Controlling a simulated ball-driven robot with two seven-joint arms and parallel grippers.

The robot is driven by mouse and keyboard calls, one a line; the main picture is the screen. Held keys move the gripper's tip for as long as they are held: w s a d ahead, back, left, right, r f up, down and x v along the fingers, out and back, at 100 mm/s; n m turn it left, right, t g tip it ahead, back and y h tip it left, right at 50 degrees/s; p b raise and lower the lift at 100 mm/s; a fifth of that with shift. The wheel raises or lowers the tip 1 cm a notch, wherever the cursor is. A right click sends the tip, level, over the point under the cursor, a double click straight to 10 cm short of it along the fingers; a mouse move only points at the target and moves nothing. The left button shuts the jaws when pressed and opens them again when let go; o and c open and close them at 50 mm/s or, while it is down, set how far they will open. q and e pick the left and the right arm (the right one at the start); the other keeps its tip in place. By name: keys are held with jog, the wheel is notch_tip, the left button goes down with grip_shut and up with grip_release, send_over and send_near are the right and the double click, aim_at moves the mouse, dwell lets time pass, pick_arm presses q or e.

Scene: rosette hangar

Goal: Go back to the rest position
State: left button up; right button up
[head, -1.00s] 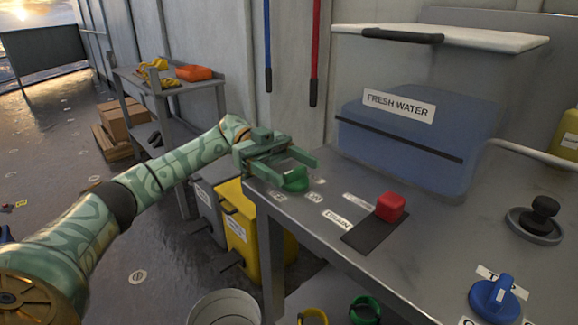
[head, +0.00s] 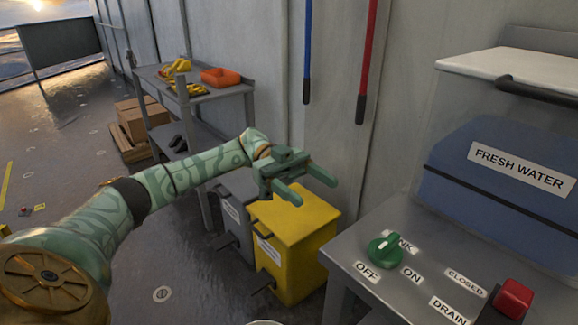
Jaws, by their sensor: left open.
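My left gripper (head: 310,187) is open and empty. It hangs in the air in front of the wall, above the yellow bin (head: 297,232) and left of the bench. My left arm comes in from the left edge. The green knob (head: 384,250) sits on the bench's near left part, right of the gripper and apart from it, among labels reading OFF and ON. My right gripper is not in the picture.
The metal bench (head: 356,222) carries a blue FRESH WATER tank (head: 500,175) and a red block (head: 513,298). A grey bin (head: 234,212) stands beside the yellow one. A side table (head: 218,94) holds an orange tray (head: 220,77). Open floor lies at left.

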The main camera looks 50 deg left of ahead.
pick_arm(q)
jog(key=shift+a, duration=0.35)
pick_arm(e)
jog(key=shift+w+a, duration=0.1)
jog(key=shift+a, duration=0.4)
